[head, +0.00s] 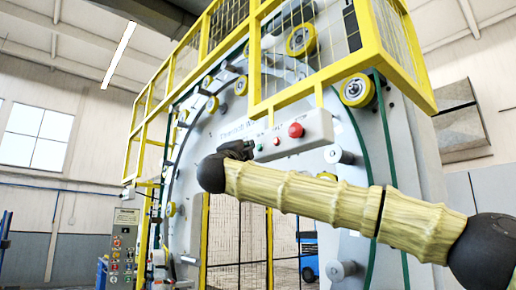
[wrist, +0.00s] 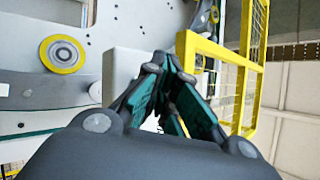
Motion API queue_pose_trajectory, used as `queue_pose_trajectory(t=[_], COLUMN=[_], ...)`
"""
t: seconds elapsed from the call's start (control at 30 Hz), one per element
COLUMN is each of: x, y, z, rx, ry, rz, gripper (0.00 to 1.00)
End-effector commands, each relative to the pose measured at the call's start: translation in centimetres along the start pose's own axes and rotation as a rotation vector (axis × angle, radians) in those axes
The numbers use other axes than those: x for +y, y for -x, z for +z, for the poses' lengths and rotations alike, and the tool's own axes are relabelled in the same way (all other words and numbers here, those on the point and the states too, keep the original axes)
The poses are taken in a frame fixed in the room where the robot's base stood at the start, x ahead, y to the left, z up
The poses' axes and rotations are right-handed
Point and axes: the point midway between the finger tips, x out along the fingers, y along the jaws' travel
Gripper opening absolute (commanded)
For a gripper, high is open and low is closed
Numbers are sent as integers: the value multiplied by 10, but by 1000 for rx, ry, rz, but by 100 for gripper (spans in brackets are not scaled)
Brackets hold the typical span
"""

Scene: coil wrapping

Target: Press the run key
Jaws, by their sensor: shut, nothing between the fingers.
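A light grey control box (head: 316,127) hangs under the yellow cage. No label is readable, so I cannot tell which key is the run key. My gripper (head: 248,148) is shut and empty at the box's left end, seeming close to it; contact cannot be told. In the wrist view my gripper's fingers (wrist: 158,64) converge in front of a pale box-like part (wrist: 122,63), which looks like the control box. The fingers hide part of it, and no button shows there.
The big ring-shaped wrapping machine (head: 222,118) fills the middle, with rollers around its ring. The yellow cage (head: 318,84) overhangs the box. A grey panel with several buttons (head: 124,243) stands at lower left. A blue cart (head: 309,262) is visible behind the machine.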

Motion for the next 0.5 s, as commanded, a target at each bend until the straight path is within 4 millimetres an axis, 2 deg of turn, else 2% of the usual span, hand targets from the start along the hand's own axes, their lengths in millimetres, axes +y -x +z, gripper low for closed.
queue_pose_trajectory(t=[0.5], x=[4], y=[-6], z=[-4], rx=[0], ry=[0], rz=[0], gripper=[0])
